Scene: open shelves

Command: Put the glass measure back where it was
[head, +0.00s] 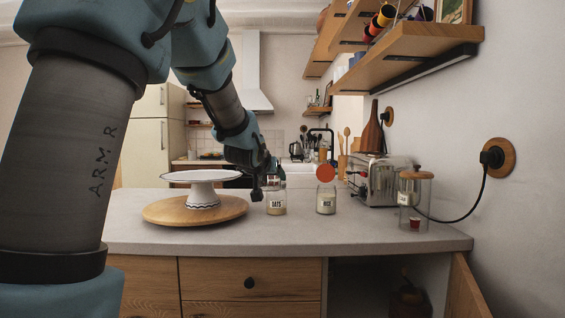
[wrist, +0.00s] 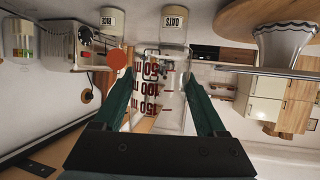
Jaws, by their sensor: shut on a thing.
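The glass measure (wrist: 170,112), a clear vessel with red markings, is between the fingers of my gripper (wrist: 156,82) in the wrist view. My gripper is shut on it, one dark green finger on each side. In the head view my gripper (head: 266,180) is over the counter, close to the jar labelled oats (head: 276,204); the measure is hard to make out there. In the wrist view the oats jar (wrist: 174,24) appears beyond the measure. I cannot tell whether the measure touches anything below.
A jar labelled rice (head: 326,203) stands right of the oats jar, with a red disc (head: 326,173) above it. A white cake stand (head: 203,190) on a round wooden board (head: 160,212) is to the left. A toaster (head: 372,182) and a lidded glass jar (head: 415,205) are to the right.

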